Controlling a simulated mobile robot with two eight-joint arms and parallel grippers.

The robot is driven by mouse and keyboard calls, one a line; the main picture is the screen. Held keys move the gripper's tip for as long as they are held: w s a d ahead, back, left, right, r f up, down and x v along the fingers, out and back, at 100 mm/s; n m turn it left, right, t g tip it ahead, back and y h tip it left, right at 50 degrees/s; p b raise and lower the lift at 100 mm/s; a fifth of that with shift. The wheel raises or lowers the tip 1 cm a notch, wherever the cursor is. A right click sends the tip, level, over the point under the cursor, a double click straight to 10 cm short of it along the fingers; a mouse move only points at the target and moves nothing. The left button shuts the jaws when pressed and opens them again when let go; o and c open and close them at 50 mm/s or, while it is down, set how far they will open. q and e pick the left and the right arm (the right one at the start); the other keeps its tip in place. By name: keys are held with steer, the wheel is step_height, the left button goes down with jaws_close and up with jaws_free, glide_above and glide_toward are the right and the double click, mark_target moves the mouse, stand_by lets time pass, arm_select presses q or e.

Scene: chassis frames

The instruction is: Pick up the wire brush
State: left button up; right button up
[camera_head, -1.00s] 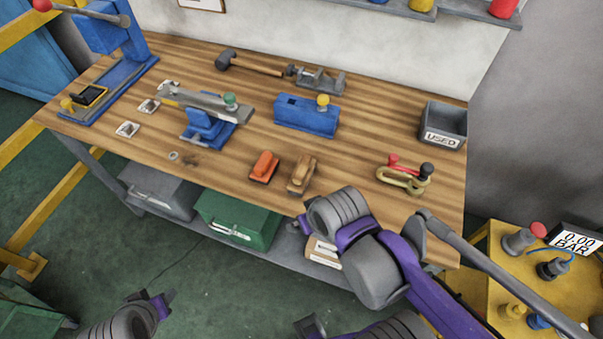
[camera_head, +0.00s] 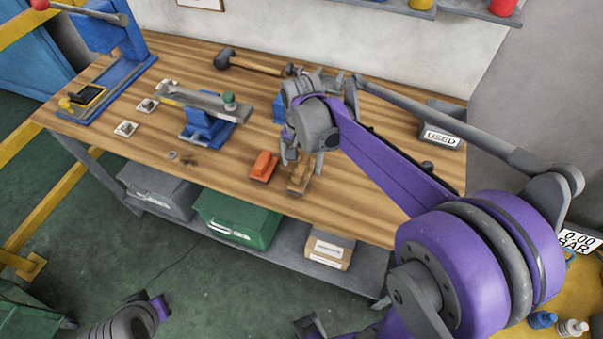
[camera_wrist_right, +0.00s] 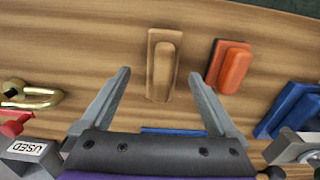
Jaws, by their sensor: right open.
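The wire brush seems to be the wooden-brown block with a raised grip (camera_head: 300,180) near the front edge of the bench; bristles are not visible. In the right wrist view this brown block (camera_wrist_right: 162,50) lies ahead of the fingers, roughly centred between them. My right gripper (camera_head: 303,157) is open, above the bench and just behind the brush, with its fingers pointing down. In the wrist view the right gripper (camera_wrist_right: 159,77) has nothing between its pads. A part of my left arm shows at the lower left, away from the bench; its finger state is unclear.
An orange block (camera_head: 264,166) lies just left of the brush. A blue vise-like tool (camera_head: 207,125) stands further left. A hammer (camera_head: 250,65) lies at the back. A grey bin marked USED (camera_head: 441,137) is at the right. Bare wood lies around the brush.

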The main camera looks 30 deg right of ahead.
steer(key=shift+w+f, duration=0.2)
steer(key=shift+f, duration=1.4)
steer(key=shift+w+f, duration=0.15)
steer(key=shift+f, duration=1.4)
jaws_close()
